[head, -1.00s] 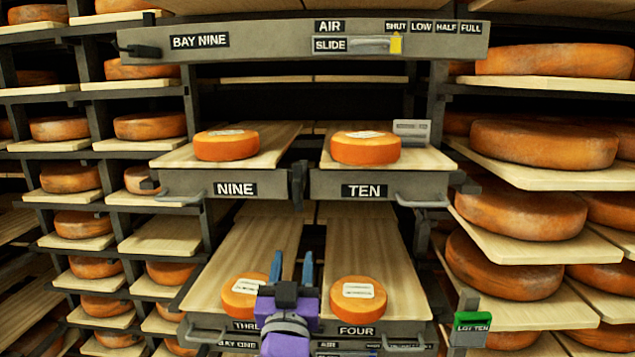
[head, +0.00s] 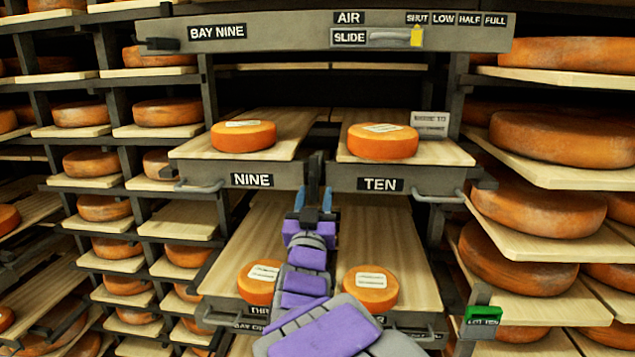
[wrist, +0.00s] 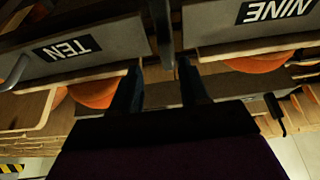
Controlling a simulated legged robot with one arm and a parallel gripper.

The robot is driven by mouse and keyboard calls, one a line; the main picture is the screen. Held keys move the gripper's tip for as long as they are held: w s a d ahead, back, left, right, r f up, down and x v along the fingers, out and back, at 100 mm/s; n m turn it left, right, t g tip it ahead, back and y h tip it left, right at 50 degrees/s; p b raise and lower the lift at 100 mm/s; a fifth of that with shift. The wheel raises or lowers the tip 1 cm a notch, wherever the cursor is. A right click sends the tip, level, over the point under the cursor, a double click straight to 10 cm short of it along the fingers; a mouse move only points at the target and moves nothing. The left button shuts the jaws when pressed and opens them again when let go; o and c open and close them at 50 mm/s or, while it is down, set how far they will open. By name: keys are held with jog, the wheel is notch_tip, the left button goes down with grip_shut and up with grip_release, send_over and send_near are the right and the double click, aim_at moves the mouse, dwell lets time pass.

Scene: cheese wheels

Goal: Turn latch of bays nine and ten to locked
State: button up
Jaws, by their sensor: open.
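The latch (head: 315,168) is a dark upright bar between the drawer front labelled NINE (head: 215,176) and the one labelled TEN (head: 345,178). It hangs roughly vertical. In the wrist view, which is upside down, the latch (wrist: 163,30) shows between the two drawer fronts. My gripper (head: 313,196) is open with its blue fingers pointing up at the latch's lower end. In the wrist view my gripper (wrist: 160,85) has the lower end of the bar in line with the gap between its fingers. I cannot tell whether they touch. The fingers partly cover the latch's lower end.
Orange cheeses sit on boards nine (head: 244,134) and ten (head: 382,141). Lower boards hold more cheeses (head: 370,289). Handles (head: 198,187) stick out from the drawer fronts. An air slide panel (head: 280,45) spans above.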

aim_at(312, 186)
jog(key=x, duration=0.5)
jog(key=shift+a+f, duration=0.2)
jog(key=shift+f, duration=0.1)
jog(key=shift+s+r, duration=0.2)
jog(key=shift+s, duration=0.1)
jog(key=shift+c, duration=0.9)
jog(key=shift+a+f, duration=0.15)
jog(key=shift+a, duration=0.4)
jog(key=c, duration=0.5)
jog(key=shift+w+d, duration=0.1)
jog(key=shift+d, duration=0.05)
grip_shut()
